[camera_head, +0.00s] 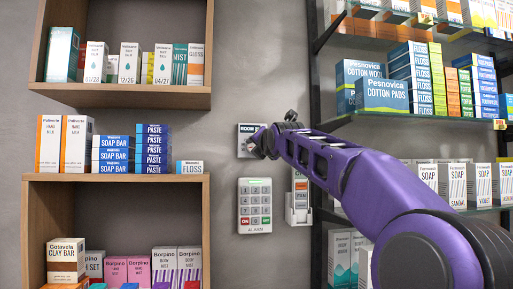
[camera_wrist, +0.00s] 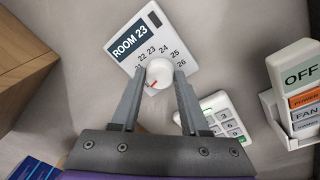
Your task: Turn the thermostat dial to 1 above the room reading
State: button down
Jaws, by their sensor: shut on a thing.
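The thermostat (camera_wrist: 128,45) is a white wall plate with a dark display reading ROOM 23, tilted in the wrist view. Numbers from about 21 to 26 arc around its round white dial (camera_wrist: 159,72). A red mark shows on the dial's lower left part; which number it points to, I cannot tell. My gripper (camera_wrist: 158,77) is shut on the dial, one finger on each side. In the head view the thermostat (camera_head: 246,130) is on the grey wall, its lower right partly hidden by my gripper (camera_head: 262,144).
An alarm keypad (camera_head: 255,205) is on the wall below the thermostat. A remote (camera_head: 300,195) sits in a white wall holder to its right. Stocked wooden shelves (camera_head: 120,97) stand at left, and dark-framed shelves (camera_head: 400,118) with boxes at right, beside my arm.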

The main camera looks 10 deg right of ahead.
jog(key=shift+f, duration=0.1)
jog(key=m+h+b, duration=0.1)
jog(key=m, duration=0.9)
jog(key=m+h+b, duration=0.1)
jog(key=m+b, duration=0.1)
jog(key=m, duration=0.8)
jog(key=m+h+b, duration=0.1)
jog(key=m, duration=1)
jog(key=shift+a+t, duration=0.3)
jog(key=shift+a, duration=0.05)
jog(key=shift+m, duration=0.3)
jog(key=shift+c, duration=2)
grip_release()
jog(key=shift+f+b, duration=0.1)
jog(key=shift+b, duration=0.2)
